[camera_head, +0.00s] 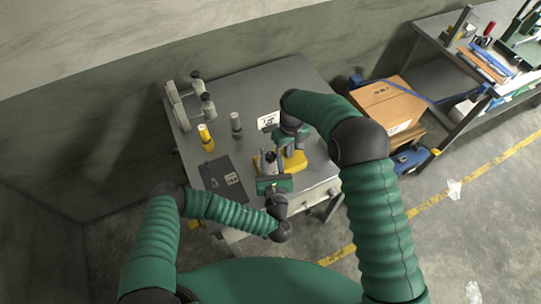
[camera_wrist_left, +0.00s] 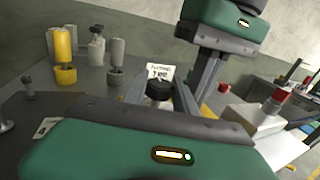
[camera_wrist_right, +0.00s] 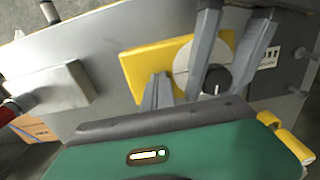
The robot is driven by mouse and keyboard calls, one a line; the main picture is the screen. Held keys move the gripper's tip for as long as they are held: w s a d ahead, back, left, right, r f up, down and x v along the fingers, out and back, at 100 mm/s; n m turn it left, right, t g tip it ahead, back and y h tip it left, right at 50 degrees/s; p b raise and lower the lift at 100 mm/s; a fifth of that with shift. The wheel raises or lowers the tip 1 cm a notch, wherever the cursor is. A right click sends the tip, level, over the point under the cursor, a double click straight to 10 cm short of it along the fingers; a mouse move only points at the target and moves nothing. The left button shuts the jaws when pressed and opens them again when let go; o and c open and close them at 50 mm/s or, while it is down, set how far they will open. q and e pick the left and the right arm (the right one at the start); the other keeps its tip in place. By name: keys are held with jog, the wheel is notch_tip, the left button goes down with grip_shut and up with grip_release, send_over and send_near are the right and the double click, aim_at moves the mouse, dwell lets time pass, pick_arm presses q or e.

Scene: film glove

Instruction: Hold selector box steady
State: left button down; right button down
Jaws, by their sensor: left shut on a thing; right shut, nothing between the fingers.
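The selector box (camera_head: 295,162) is yellow and lies near the table's front right part. In the right wrist view its yellow body (camera_wrist_right: 142,64) carries a pale round disc and a black knob (camera_wrist_right: 216,78). My left gripper (camera_head: 270,166) is shut on the box's knob area; in the left wrist view the black knob (camera_wrist_left: 158,90) stands between its two fingers. My right gripper (camera_head: 290,143) is shut and empty over the box, beside the left fingers. Its closed fingers (camera_wrist_right: 157,92) show against the yellow body. The fingers hide part of the disc.
A yellow cylinder (camera_head: 206,138) and several grey ones stand at the table's left back. A dark panel (camera_head: 221,183) lies at the left front. A white sign (camera_head: 268,120) is behind the grippers.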

pick_arm(q)
jog(key=c, duration=1)
grip_release()
